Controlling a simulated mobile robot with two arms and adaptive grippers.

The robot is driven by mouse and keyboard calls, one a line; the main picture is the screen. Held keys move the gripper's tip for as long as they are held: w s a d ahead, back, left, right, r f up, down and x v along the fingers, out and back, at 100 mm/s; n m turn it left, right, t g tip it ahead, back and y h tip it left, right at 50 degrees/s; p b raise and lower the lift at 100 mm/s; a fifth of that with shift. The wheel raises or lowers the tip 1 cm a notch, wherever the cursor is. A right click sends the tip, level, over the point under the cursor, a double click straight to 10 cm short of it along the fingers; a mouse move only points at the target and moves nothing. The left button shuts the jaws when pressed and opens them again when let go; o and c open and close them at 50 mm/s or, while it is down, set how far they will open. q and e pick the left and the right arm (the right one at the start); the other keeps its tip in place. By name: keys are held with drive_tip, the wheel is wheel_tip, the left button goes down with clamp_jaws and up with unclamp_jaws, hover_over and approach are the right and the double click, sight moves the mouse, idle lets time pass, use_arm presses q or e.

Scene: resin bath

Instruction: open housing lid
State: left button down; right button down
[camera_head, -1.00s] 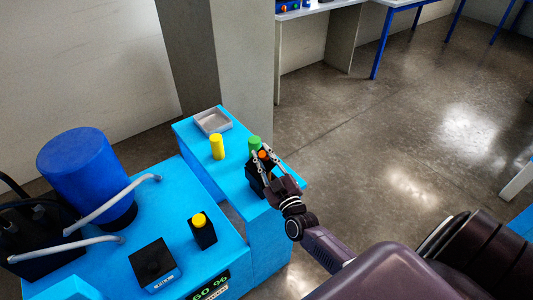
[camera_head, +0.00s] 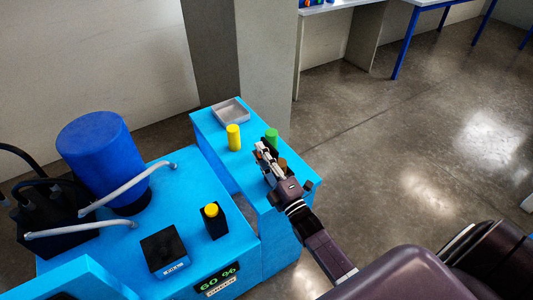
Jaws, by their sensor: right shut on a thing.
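My right gripper (camera_head: 265,152) is at the right part of the light blue bench, next to the green cylinder (camera_head: 271,136). Its fingers are shut on a small dark part, which I take to be the housing lid; the fingers and wrist hide most of it. An orange-brown piece (camera_head: 282,163) shows just beside the fingers. I cannot tell whether the lid is raised. My left gripper is not in view.
A yellow cylinder (camera_head: 233,138) and a grey tray (camera_head: 231,111) stand on the narrow bench. A black box with a yellow top (camera_head: 215,222), a flat black box (camera_head: 163,250) and a blue drum (camera_head: 96,160) stand on the wider bench. Open floor lies right.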

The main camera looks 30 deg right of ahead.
drive_tip(key=shift+s+a+f+n+y+b, duration=0.1)
drive_tip(key=shift+a+f+n+y+b, duration=0.2)
drive_tip(key=shift+n, duration=0.45)
drive_tip(key=shift+w+a+f+n+y+b, duration=0.15)
drive_tip(key=shift+a+n+y+b, duration=0.25)
drive_tip(key=shift+n, duration=0.4)
drive_tip(key=shift+s+a+f+n+y+b, duration=0.2)
drive_tip(key=shift+a+f+n+y, duration=0.15)
drive_tip(key=shift+n, duration=0.4)
drive_tip(key=shift+a+r, duration=0.1)
drive_tip(key=c, duration=1.7)
unclamp_jaws()
drive_tip(key=v, duration=1.2)
drive_tip(key=shift+r, duration=0.2)
